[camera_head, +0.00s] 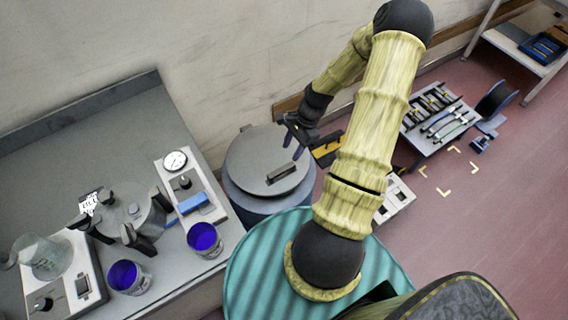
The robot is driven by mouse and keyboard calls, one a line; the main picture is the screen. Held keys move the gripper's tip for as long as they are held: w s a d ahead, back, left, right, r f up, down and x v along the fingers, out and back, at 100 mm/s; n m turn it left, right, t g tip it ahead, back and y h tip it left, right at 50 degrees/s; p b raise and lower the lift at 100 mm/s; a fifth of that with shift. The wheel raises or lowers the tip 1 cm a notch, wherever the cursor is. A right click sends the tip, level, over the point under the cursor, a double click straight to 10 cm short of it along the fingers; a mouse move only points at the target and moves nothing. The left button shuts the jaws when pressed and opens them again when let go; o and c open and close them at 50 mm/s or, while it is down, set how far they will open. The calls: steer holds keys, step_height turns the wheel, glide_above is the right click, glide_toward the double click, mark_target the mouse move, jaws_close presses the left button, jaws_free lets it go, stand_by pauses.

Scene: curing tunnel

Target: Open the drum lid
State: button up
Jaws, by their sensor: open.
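The drum lid (250,152) is a grey round disc lying flat on top of a blue-grey drum (262,207) in the middle of the head view. A dark bar-shaped handle (281,173) sits on the lid's near right part. My gripper (293,150) is above the lid's right side, up and to the right of the handle. Its dark fingers are apart and hold nothing. The handle is clear of the fingers in the picture; the exact height of the gripper over the lid cannot be told. My arm hides part of the area right of the drum.
A grey bench (60,155) on the left carries a clamped pot (130,212), a gauge panel (178,162), two cups of blue liquid (205,238) and a glass flask (42,256). The wall is close behind the drum. A tool rack (437,115) stands right; the floor beyond is open.

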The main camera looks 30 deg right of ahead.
mark_target(281, 169)
steer(key=x, duration=0.8)
steer(key=shift+a+f, duration=0.1)
steer(key=shift+f, duration=0.1)
jaws_close()
